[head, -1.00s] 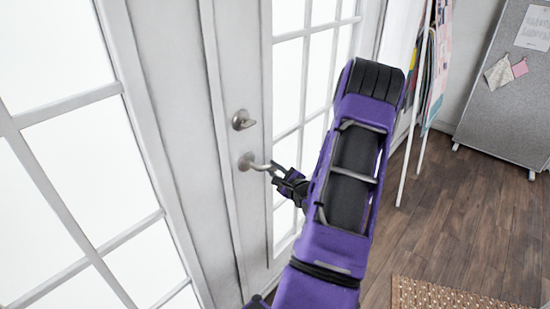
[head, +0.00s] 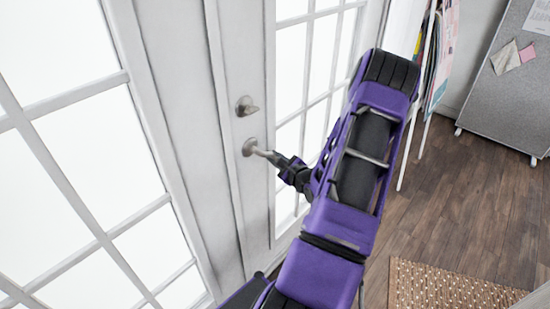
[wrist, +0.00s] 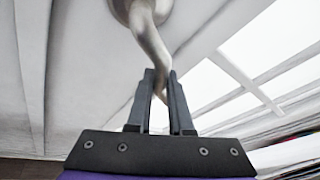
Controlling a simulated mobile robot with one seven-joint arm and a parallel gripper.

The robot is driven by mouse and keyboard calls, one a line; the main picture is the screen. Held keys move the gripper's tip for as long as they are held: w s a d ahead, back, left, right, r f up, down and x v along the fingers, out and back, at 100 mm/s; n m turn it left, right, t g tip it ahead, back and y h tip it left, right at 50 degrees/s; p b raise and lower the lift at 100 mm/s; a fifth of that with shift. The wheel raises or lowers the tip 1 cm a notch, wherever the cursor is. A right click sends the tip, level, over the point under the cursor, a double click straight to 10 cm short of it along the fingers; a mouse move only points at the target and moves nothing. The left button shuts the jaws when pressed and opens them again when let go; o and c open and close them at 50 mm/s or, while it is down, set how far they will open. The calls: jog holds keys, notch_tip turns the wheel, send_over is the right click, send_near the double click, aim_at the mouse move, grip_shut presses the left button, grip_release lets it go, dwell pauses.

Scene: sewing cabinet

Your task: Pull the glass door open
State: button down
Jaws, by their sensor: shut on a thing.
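The white glass door (head: 240,70) has several panes and stands beside another glazed panel at its left. I cannot tell any gap at its edge. A metal lever handle (head: 256,150) sits on the door, below a deadbolt (head: 245,106). My gripper (head: 278,160) is at the free end of the lever. In the wrist view the lever (wrist: 150,45) curves down from its round base, and the two dark fingers of my gripper (wrist: 160,82) are shut on its tip.
A white glazed panel (head: 165,110) stands left of the door. A rack with hanging papers (head: 435,60) and a grey board (head: 505,75) on casters stand at the right. A brown dotted mat (head: 440,287) lies on the wood floor, which is otherwise clear.

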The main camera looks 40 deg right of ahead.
jog(key=w+b, duration=0.1)
jog(key=w, duration=0.4)
jog(key=w+a+b, duration=0.1)
jog(key=w, duration=0.4)
jog(key=w+b, duration=0.1)
jog(key=w, duration=0.4)
jog(key=shift+w+a+f, duration=0.2)
jog(key=shift+w+a, duration=0.1)
jog(key=w+m+h+b, duration=0.1)
jog(key=w+b, duration=0.4)
jog(key=w, duration=0.8)
jog(key=shift+d+r+h+b, duration=0.3)
jog(key=shift+d+h+b, duration=0.05)
jog(key=shift+h+b, duration=0.05)
jog(key=c, duration=1.1)
grip_release()
jog(key=shift+o, duration=1.4)
jog(key=shift+a, duration=0.1)
jog(key=shift+s, duration=0.1)
